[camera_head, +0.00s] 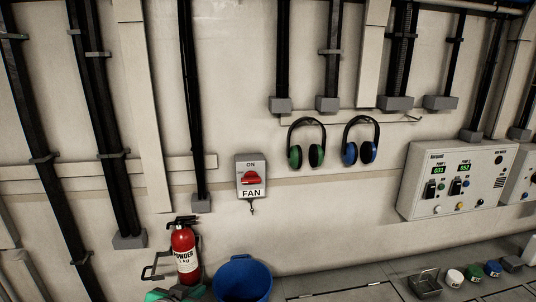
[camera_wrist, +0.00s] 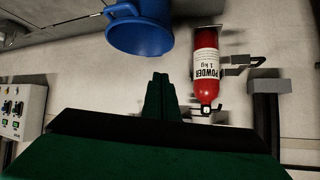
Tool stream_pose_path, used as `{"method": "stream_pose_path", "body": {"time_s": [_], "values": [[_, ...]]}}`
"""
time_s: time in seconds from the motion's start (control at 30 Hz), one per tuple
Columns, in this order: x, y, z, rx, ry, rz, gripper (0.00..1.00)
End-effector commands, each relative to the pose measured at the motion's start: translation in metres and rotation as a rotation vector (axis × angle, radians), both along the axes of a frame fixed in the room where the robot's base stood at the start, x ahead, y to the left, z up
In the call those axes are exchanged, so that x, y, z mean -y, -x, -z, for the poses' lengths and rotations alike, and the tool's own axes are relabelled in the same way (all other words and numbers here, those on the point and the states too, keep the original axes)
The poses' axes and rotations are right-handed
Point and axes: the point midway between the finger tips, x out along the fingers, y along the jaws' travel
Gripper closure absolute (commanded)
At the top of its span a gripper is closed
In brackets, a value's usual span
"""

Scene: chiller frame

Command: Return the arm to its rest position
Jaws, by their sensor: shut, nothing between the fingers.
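My gripper (camera_wrist: 161,78) shows in the wrist view as two dark green fingers, closed together with nothing between them. It stands apart from the wall behind. In that view, which is upside down, a red fire extinguisher (camera_wrist: 206,65) is to the right of the fingers and a blue bucket (camera_wrist: 140,28) is above them. The head view shows the extinguisher (camera_head: 185,252) upright at the lower left and the bucket (camera_head: 242,279) beside it. A green shape at the bottom edge there, under the extinguisher, is too cut off to identify surely.
A FAN switch box (camera_head: 251,177) with a red handle is on the wall. Green earmuffs (camera_head: 307,143) and blue earmuffs (camera_head: 360,140) hang from a rail.

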Motion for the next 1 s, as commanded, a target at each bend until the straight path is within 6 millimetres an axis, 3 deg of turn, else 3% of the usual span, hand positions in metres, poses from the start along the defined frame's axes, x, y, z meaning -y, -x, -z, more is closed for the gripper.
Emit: {"method": "stream_pose_path", "body": {"time_s": [0.03,0.23,0.47,0.77,1.0], "values": [[0.017,-0.004,0.008,0.03,0.047,-0.002,1.0],[0.069,-0.011,0.028,0.148,0.197,-0.04,1.0],[0.119,0.0,0.059,0.24,0.341,-0.11,1.0],[0.165,0.046,0.109,0.3,0.453,-0.227,1.0],[0.189,0.106,0.15,0.318,0.476,-0.316,1.0]]}}
